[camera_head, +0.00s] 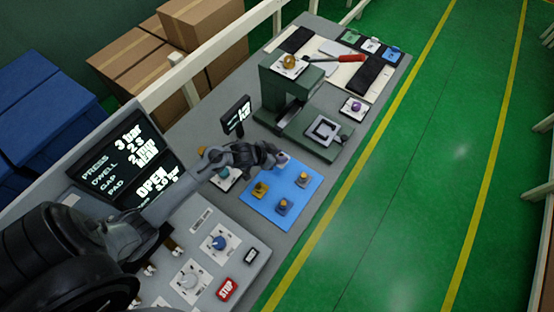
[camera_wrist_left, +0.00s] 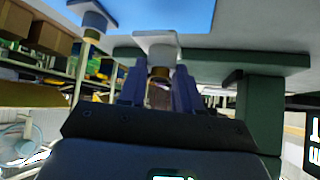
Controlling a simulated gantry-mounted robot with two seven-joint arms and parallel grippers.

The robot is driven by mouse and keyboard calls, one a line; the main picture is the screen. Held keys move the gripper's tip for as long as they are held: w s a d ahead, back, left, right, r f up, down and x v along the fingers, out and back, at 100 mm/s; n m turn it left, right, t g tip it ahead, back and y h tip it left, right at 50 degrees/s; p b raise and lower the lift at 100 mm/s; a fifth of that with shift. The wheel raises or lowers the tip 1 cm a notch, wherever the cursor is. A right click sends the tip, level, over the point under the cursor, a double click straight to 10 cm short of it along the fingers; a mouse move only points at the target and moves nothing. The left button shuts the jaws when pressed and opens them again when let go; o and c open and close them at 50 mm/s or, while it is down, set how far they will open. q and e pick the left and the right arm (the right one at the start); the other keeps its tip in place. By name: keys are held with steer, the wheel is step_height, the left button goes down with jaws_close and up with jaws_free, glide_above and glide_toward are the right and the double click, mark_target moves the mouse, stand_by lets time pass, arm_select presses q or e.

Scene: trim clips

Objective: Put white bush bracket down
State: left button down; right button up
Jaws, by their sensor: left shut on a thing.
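My left gripper (camera_head: 278,158) is over the far edge of the blue mat (camera_head: 277,220). It is shut on the white bush bracket (camera_wrist_left: 157,40), which also shows as a small pale patch (camera_head: 283,157) at the fingertips in the head view. In the left wrist view the fingers (camera_wrist_left: 160,88) close around its brass-coloured bush, and the white plate is beyond them. I cannot tell whether the plate touches the surface. On the mat are a yellow bracket (camera_head: 260,189) and two grey-blue brackets (camera_head: 283,207) (camera_head: 303,180). My right gripper is not in view.
A green press (camera_head: 285,105) stands behind the mat, with a small screen (camera_head: 237,115) to its left. A teal-topped piece (camera_head: 226,174) is left of the mat, beneath my arm. The control panel (camera_head: 240,240) is in front. The mat's middle has room.

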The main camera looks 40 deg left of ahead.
arm_select(q)
steer(key=shift+a+f, duration=0.3)
steer(key=shift+f, duration=1.9)
steer(key=shift+f, duration=0.15)
steer(key=c, duration=0.8)
jaws_free()
